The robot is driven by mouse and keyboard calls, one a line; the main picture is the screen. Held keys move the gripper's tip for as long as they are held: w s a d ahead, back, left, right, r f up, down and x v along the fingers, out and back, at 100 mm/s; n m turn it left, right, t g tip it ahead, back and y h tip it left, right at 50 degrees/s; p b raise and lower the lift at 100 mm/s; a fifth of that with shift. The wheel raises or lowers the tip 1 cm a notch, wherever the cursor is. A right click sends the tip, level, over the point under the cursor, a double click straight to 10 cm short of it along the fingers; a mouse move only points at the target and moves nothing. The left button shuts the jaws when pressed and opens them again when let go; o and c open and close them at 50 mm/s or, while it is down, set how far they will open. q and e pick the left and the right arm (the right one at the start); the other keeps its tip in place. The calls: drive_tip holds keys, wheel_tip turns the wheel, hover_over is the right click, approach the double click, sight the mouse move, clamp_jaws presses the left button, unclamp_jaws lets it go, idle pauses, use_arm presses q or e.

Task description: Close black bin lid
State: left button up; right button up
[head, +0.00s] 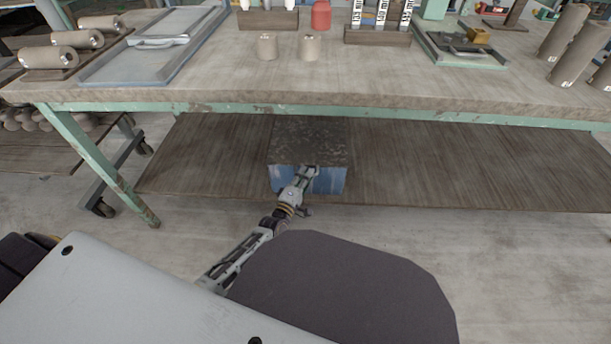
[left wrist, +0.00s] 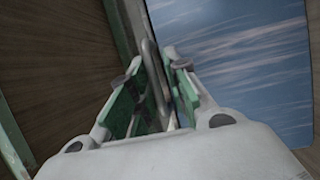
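A box-shaped bin stands on the low shelf under the bench in the head view. Its dark speckled lid (head: 308,140) appears to lie flat across the top, and its front (head: 331,181) is blue with pale streaks. The blue face (left wrist: 235,70) fills the right of the left wrist view. My left gripper (head: 311,171) is at the bin's front, just below the lid's near edge. In the left wrist view its green-padded fingers (left wrist: 157,75) are apart, with a grey metal bar (left wrist: 152,62) between them, nearer the left finger. Its grip on the bar is unclear. My right gripper is out of view.
The bench top (head: 200,85) overhangs the bin, with a green leg (head: 100,165) at left. The low shelf (head: 430,160) is clear on both sides of the bin. A wheeled rack (head: 95,180) stands at left. Clay cylinders (head: 266,46) and trays lie on the bench.

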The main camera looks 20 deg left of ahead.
use_arm(q)
drive_tip(key=s+a, duration=0.1)
drive_tip(key=s, duration=1)
drive_tip(key=shift+s+a+f, duration=0.2)
drive_tip(key=shift+s+f, duration=0.05)
drive_tip(key=shift+f, duration=0.2)
drive_tip(key=shift+d, duration=0.1)
idle(0.5)
